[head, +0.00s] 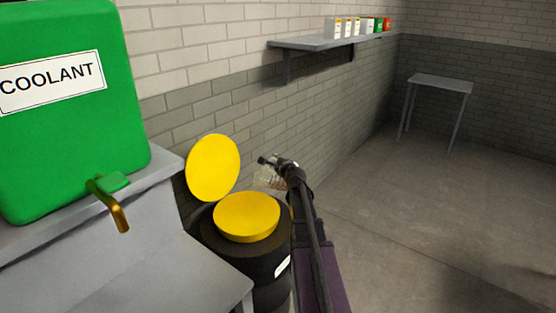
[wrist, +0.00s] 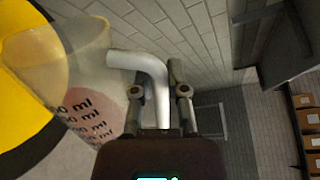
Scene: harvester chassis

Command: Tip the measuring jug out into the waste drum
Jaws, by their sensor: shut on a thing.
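The waste drum (head: 264,268) is dark with a wide yellow top (head: 247,212); a yellow round lid (head: 213,167) stands raised behind it. My gripper (head: 270,162) is above the drum's far right side. The clear measuring jug (head: 266,180) hangs there, faint in the head view. In the wrist view, my gripper (wrist: 160,92) is shut on the jug's pale handle (wrist: 153,72). The jug's clear body (wrist: 62,62) shows ml marks and a pinkish patch, with the drum's yellow behind it. I cannot tell whether it holds liquid or its exact tilt.
A green coolant tank (head: 65,130) with a brass tap (head: 112,208) stands on a grey bench (head: 120,265) at left, close to the drum. A wall shelf (head: 325,42) holds several small boxes. A small table (head: 440,84) stands far right; the floor between is clear.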

